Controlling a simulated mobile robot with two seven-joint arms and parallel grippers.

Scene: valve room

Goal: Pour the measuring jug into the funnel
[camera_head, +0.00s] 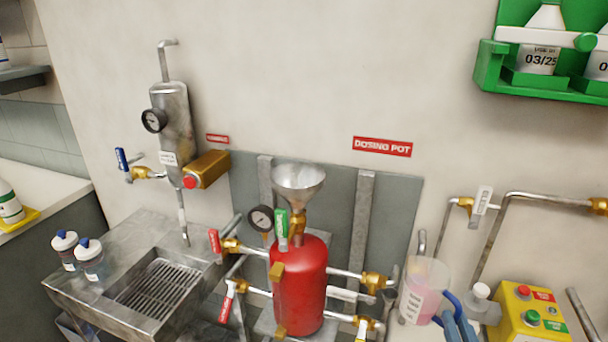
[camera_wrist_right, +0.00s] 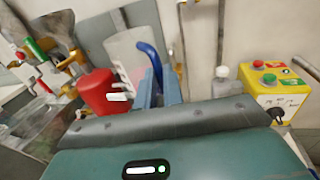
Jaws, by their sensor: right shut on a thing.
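The measuring jug (camera_head: 424,290) is clear, with a white label, a blue handle and pink liquid in its lower part. It looks about upright, right of the red dosing pot (camera_head: 300,285). My right gripper (camera_head: 455,325) is shut on its handle at the picture's lower edge. In the right wrist view the jug (camera_wrist_right: 125,50) and the blue handle stand beyond my fingers (camera_wrist_right: 160,90). The metal funnel (camera_head: 298,182) sits mouth-up on the pot's brass top fitting, left of and higher in the picture than the jug. My left gripper is not in view.
Pipes and brass valves flank the pot, with a green-tagged valve (camera_head: 283,222) and gauge (camera_head: 261,218) below the funnel. A yellow button box (camera_head: 528,315) and a small white-capped bottle (camera_head: 481,302) stand right of the jug. A steel sink (camera_head: 160,285) is at left.

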